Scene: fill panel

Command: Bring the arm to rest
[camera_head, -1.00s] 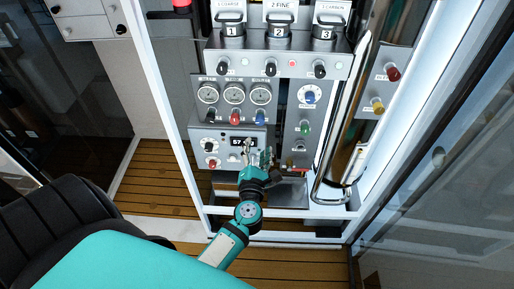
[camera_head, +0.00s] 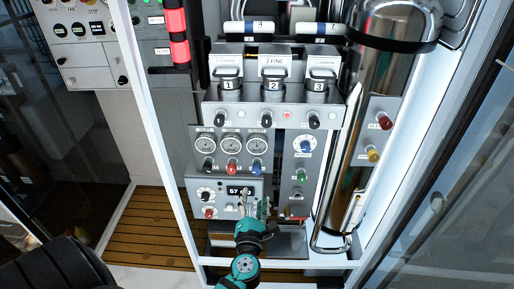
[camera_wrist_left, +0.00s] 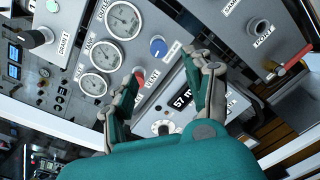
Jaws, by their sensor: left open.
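My left gripper (camera_head: 254,207) is in front of the lower part of the fill panel (camera_head: 195,150), just below the small digital display (camera_head: 240,190). It is open and empty, with its fingers pointing up toward the panel. The left wrist view shows the two spread fingers (camera_wrist_left: 165,85) with the panel behind them. A red knob (camera_wrist_left: 138,76) and a blue knob (camera_wrist_left: 158,47) show between and beyond the fingers, which look apart from them. Part of the display is hidden behind a finger in the left wrist view. My right gripper is not in view.
Three gauges (camera_head: 231,144) and several knobs sit above the display. Three numbered fittings (camera_head: 273,84) stand higher up. A large chrome cylinder (camera_head: 375,120) rises at the right. White frame posts (camera_head: 160,140) flank the panel. Wooden floor (camera_head: 150,225) lies at the lower left.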

